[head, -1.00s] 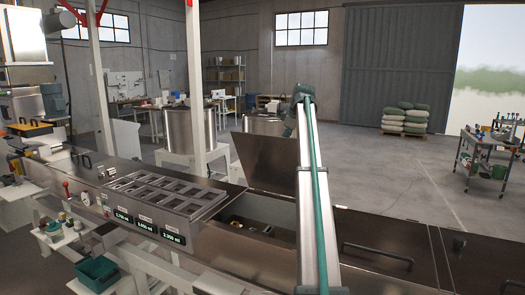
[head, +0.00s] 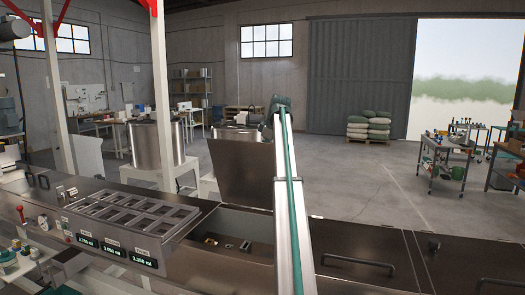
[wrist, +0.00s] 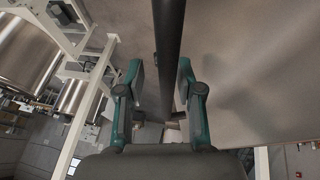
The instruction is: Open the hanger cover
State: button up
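A dark metal cover (head: 240,170) stands raised and tilted back over an open compartment (head: 228,238) in the head view. I take it for the hanger cover; no label on it is readable. My gripper (wrist: 162,72) is open in the wrist view, its two green-and-grey fingers on either side of a dark bar (wrist: 168,40), which looks like a handle. A gap shows left of the bar; whether it touches the right finger I cannot tell. A broad brownish panel (wrist: 250,70) lies beside the bar. In the head view my gripper is hidden beyond my arm and the cover.
Closed covers with dark handles (head: 358,262) lie to the right of the open compartment. A panel with several slots and green displays (head: 130,215) stands to its left. Steel tanks (head: 158,145) stand behind.

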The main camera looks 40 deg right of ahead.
jog(key=shift+s+a+r, duration=0.15)
jog(key=shift+a+r, duration=0.2)
jog(key=shift+r, duration=0.05)
jog(key=shift+d+r, duration=0.15)
jog(key=v, duration=1.1)
jog(key=shift+s+r, duration=0.25)
jog(key=shift+r, duration=0.05)
